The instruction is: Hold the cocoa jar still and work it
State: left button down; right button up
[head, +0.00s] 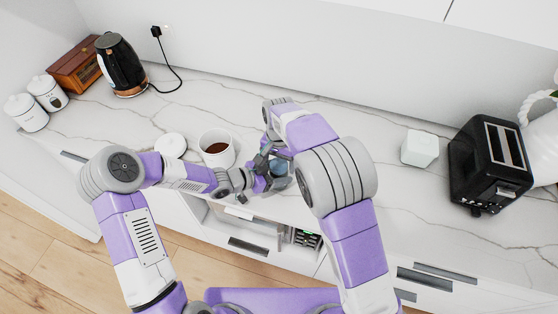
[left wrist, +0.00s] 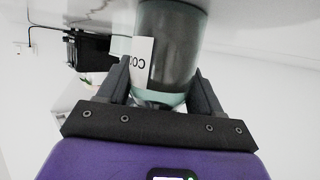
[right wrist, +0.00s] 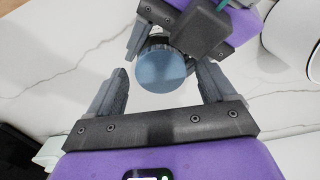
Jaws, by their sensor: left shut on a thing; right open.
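The cocoa jar (left wrist: 168,45) is dark and see-through, with a white label partly reading "CO" and a blue-green lid (right wrist: 162,68). It stands on the counter, mostly hidden by my arms in the head view (head: 280,168). My left gripper (left wrist: 165,75) is shut on the jar, one finger on each side. My right gripper (right wrist: 164,82) is open above the jar, and in the right wrist view the round lid appears between and just beyond its fingertips. I see no contact between the right fingers and the lid.
A white pot of brown powder (head: 216,148) and a white disc-shaped lid (head: 171,145) stand left of the jar. A black kettle (head: 120,66), wooden box (head: 76,64) and white canisters (head: 47,92) are farther left.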

notch_tip(320, 180, up, 4)
jog(key=shift+a+r, duration=0.1)
jog(key=shift+r, duration=0.15)
jog(key=shift+c, duration=0.4)
notch_tip(320, 180, up, 3)
jog(key=m, duration=0.3)
notch_tip(320, 180, down, 8)
jog(key=shift+r, duration=0.25)
jog(key=shift+c, duration=0.4)
